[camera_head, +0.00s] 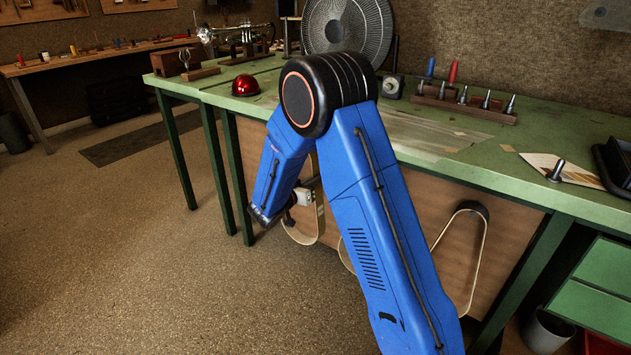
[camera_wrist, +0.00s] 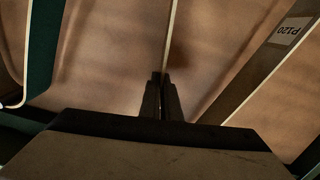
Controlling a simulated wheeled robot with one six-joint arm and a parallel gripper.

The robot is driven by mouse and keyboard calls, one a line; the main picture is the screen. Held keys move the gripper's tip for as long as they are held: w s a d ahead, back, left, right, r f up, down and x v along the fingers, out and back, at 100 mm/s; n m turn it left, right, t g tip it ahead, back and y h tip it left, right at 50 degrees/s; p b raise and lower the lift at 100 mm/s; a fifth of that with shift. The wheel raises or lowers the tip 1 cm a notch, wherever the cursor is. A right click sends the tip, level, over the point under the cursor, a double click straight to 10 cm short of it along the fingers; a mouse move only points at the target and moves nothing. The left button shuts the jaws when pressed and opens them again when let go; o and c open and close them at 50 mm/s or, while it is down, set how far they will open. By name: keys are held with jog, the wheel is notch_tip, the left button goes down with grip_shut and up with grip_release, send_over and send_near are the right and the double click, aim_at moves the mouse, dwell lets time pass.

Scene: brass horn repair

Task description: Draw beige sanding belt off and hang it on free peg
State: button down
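A thin pale belt (camera_wrist: 172,35), seen edge-on in the wrist view, runs down between the fingers of my gripper (camera_wrist: 162,82). The fingers are close together and appear closed on it. In the head view a pale belt loop (camera_head: 303,238) hangs in front of the wooden panel, just below my wrist; my arm hides its upper part and the fingertips. Another belt, with a P120 label (camera_wrist: 290,30), is to the right in the wrist view. A light belt loop (camera_head: 482,255) hangs from a dark peg (camera_head: 472,208) farther right. I cannot tell which peg is free.
The green workbench (camera_head: 420,150) stands above the wooden panel (camera_head: 515,225). It carries a fan (camera_head: 375,25), a red dome (camera_head: 245,86) and a rack of metal pieces (camera_head: 465,107). A bin (camera_head: 548,330) stands at lower right.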

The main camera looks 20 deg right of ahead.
jog(key=shift+f, duration=0.5)
dwell(0.5)
jog(key=c, duration=1.9)
grip_release()
jog(key=shift+a, duration=0.1)
jog(key=shift+v, duration=3.9)
